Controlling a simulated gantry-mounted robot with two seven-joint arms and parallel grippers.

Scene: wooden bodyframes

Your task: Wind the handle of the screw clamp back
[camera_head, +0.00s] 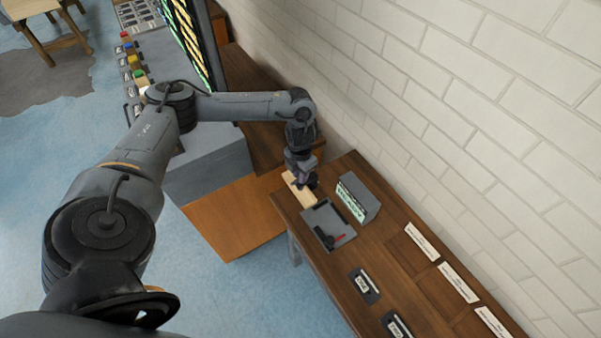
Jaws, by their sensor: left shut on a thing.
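My left gripper (308,184) is at the far end of the wooden bench, pointing down just above a pale wooden block (297,191). It is shut on a small dark part, which looks like the handle of the screw clamp. The gripper hides most of this part, and the clamp's shape and screw cannot be made out. My right gripper is not in view.
A grey plate (341,239) with a dark and red item lies beside the block. A grey box with a pale green face (351,200) stands close behind. Dark labelled pieces (365,286) and white cards (421,241) lie nearer. A brick wall (480,130) borders the bench.

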